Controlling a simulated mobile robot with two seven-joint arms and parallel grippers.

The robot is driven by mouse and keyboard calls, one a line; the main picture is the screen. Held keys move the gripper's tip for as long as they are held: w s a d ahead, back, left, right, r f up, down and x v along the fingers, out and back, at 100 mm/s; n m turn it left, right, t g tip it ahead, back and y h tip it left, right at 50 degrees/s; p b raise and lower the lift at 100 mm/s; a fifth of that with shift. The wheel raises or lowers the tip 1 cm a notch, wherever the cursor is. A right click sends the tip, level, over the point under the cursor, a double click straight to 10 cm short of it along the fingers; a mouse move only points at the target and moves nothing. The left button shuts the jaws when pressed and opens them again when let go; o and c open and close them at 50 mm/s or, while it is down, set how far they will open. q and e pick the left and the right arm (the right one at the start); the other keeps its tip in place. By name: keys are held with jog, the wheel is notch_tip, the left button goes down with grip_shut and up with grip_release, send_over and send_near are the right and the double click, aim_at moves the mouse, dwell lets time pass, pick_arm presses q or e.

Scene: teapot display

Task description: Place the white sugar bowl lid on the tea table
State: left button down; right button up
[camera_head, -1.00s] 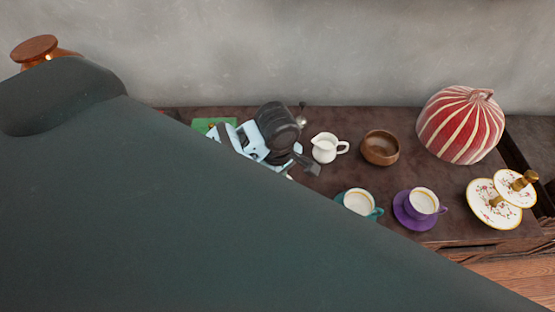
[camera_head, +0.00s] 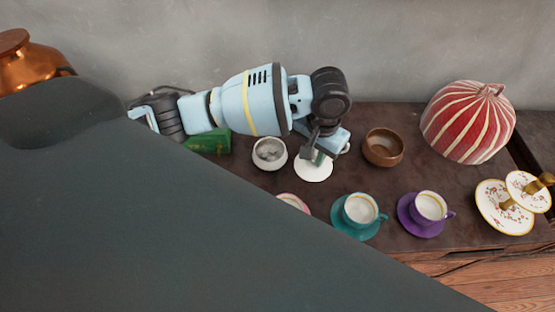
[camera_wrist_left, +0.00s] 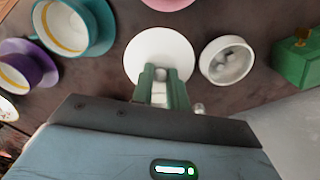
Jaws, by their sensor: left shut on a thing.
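The white sugar bowl lid (camera_head: 314,172) is a round white disc over the dark tea table (camera_head: 460,232). My left gripper (camera_head: 318,158) is shut on it from above, and the lid lies flat or nearly so. In the left wrist view the green-padded fingers (camera_wrist_left: 163,82) close at the near part of the lid (camera_wrist_left: 158,45); the grip point is hidden between them. I cannot tell whether the lid touches the table. The open white sugar bowl (camera_head: 269,154), with pale contents, stands just left of the lid, apart from it; it also shows in the left wrist view (camera_wrist_left: 228,62). My right gripper is out of view.
A wooden bowl (camera_head: 383,148) is right of my gripper. A teal cup (camera_head: 361,209) and a purple cup (camera_head: 431,206) stand in front. A red striped cosy (camera_head: 468,122), tiered plates (camera_head: 502,208) and a green box (camera_head: 207,142) are around. A large dark shape hides the lower left.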

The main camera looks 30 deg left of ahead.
pick_arm(q)
jog(key=shift+w+a+r+m, duration=0.1)
jog(key=shift+w+a+m, duration=0.1)
jog(key=shift+w+m, duration=0.3)
notch_tip(320, 180, down, 4)
jog(key=shift+s+f+b, duration=0.1)
jog(key=shift+f+b, duration=0.1)
jog(key=shift+b, duration=0.15)
jog(key=shift+f+b, duration=0.4)
jog(key=shift+f, duration=2.35)
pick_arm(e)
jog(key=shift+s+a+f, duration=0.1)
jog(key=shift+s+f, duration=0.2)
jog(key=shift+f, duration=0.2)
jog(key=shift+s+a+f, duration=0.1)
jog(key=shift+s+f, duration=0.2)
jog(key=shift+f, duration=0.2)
pick_arm(q)
jog(key=shift+f, duration=0.2)
jog(key=c, duration=1.4)
grip_release()
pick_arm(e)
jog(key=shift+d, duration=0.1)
